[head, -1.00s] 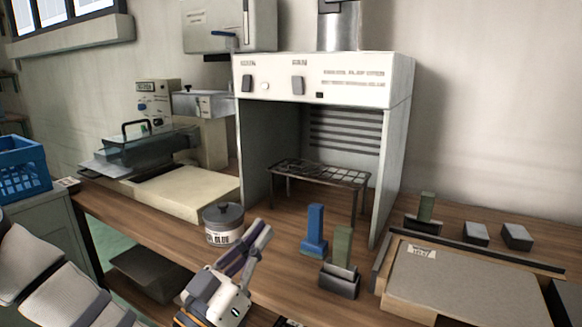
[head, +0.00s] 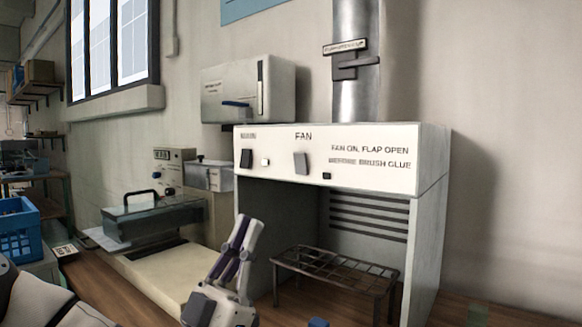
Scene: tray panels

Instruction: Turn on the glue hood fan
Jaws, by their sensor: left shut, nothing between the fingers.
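The glue hood (head: 428,200) is a pale box with an open front. Its front panel carries a grey rocker switch (head: 301,163) under the word FAN. A darker switch (head: 246,158) sits to the left under a blurred label, with a small white lamp (head: 265,162) beside it. Panel text reads "FAN ON, FLAP OPEN" above a less clear line. My left gripper (head: 247,222) is shut and empty, pointing up, in front of the hood's lower left side. In the picture it is below both switches and apart from them. My right gripper is out of view.
A metal duct (head: 355,100) with a labelled flap lever (head: 357,66) rises from the hood. A wire rack (head: 335,267) stands inside it. A grey wall box (head: 248,92) hangs behind at left. A glass-lidded machine (head: 150,218) stands left on the bench.

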